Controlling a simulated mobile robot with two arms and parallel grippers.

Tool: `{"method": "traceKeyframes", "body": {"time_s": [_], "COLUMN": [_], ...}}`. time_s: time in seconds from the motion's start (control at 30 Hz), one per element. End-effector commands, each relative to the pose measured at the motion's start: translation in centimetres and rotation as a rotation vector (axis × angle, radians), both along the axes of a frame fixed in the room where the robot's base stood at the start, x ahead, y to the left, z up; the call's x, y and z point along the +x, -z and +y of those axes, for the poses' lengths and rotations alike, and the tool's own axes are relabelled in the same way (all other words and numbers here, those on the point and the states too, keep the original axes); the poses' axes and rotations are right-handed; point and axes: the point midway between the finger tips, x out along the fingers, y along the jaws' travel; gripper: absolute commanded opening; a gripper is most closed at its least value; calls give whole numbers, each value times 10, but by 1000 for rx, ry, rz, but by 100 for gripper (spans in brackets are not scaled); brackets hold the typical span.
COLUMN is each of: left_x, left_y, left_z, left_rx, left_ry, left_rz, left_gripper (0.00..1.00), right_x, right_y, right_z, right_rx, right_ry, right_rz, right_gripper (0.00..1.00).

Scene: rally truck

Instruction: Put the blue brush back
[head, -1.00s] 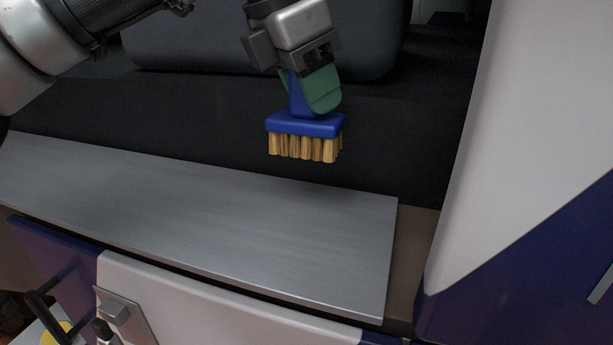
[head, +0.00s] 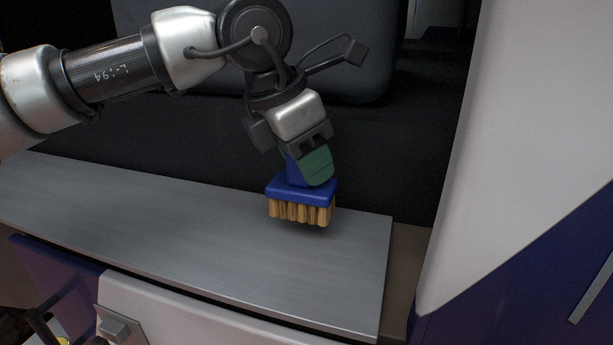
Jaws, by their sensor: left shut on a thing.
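The blue brush (head: 302,192) has a blue block with tan bristles pointing down. My left gripper (head: 312,168) is shut on its handle from above, and a green finger pad covers part of the handle. The brush is upright, over the right part of a grey metal shelf (head: 190,225). The bristle tips are at or just above the shelf surface; I cannot tell if they touch.
A dark seat-like block (head: 350,60) stands behind the shelf. A white and blue body panel (head: 520,170) rises on the right. The shelf's left part is bare. A white panel with a latch (head: 115,325) lies below the shelf's front edge.

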Motion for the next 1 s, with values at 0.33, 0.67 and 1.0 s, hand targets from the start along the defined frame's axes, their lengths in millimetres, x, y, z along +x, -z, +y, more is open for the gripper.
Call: {"method": "traceKeyframes", "body": {"time_s": [0.33,0.67,1.0], "left_x": [0,0,0], "left_y": [31,36,35], "left_z": [0,0,0], "left_rx": [-2,-1,0], "left_ry": [1,1,2], "left_rz": [1,0,2], "left_gripper": [7,7,67], "right_x": [-20,-17,-14], "right_y": [-7,0,-2], "right_z": [-1,-1,-1], "right_rx": [-3,-3,-2], "right_ry": [0,-1,0], "right_rz": [31,28,23], "right_gripper": [62,62,62]}}
